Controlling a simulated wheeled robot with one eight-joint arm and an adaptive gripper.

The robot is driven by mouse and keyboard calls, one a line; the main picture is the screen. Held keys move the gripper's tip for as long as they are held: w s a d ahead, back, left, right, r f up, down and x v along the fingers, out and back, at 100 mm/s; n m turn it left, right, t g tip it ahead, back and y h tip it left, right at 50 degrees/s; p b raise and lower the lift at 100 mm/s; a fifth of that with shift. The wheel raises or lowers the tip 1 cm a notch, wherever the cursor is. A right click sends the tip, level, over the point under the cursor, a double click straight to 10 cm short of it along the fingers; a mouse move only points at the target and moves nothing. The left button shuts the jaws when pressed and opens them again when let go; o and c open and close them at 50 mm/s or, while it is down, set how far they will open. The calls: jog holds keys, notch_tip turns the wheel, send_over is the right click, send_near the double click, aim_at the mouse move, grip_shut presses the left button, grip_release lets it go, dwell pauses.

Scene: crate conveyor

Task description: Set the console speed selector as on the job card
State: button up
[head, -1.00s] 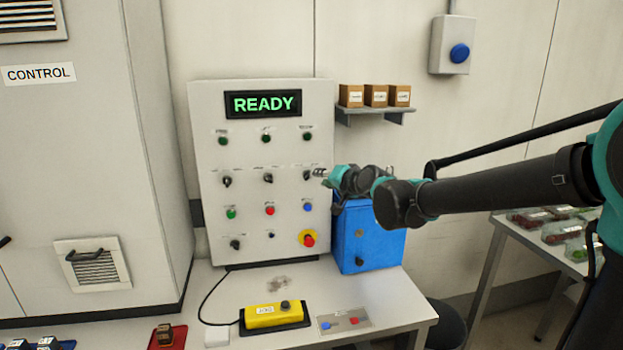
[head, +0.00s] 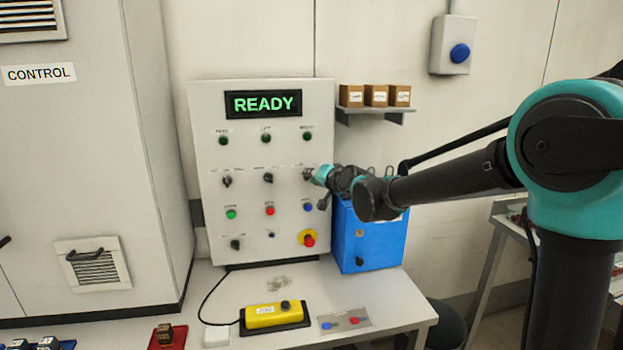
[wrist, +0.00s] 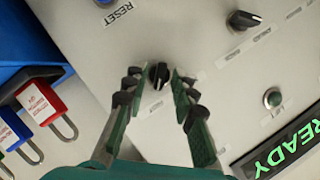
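The console panel (head: 210,130) is upright and light grey, with a lit READY display (head: 263,103). Its row of black selector knobs includes a left one (head: 227,181) and a middle one (head: 268,178); their labels are too small to read. My gripper (head: 311,175) is at the rightmost knob of that row and mostly hides it in the head view. In the wrist view my gripper (wrist: 155,80) is open, its fingers on either side of this black knob (wrist: 158,73), with the right finger closer. I cannot tell whether either touches. I make out no job card.
A blue box (head: 372,240) with padlocks stands right of the panel, close to my gripper; a red padlock (wrist: 42,100) shows in the wrist view. A shelf (head: 375,116) with small boxes is above. A yellow pendant (head: 273,316) lies on the table below.

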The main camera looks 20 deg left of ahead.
grip_shut()
jog(key=shift+r, duration=0.1)
jog(key=shift+s+a+n+t+h, duration=0.15)
jog(key=shift+n+t+h, duration=0.8)
jog(key=shift+n, duration=1.05)
jog(key=shift+s+a+n+t+h, duration=0.15)
jog(key=shift+n+t+h, duration=0.3)
jog(key=shift+n+h, duration=1.25)
jog(key=shift+a+n+t+h, duration=0.2)
jog(key=shift+n+t+h, duration=0.6)
jog(key=shift+n, duration=1.5)
jog(key=shift+o, duration=1.2)
grip_release()
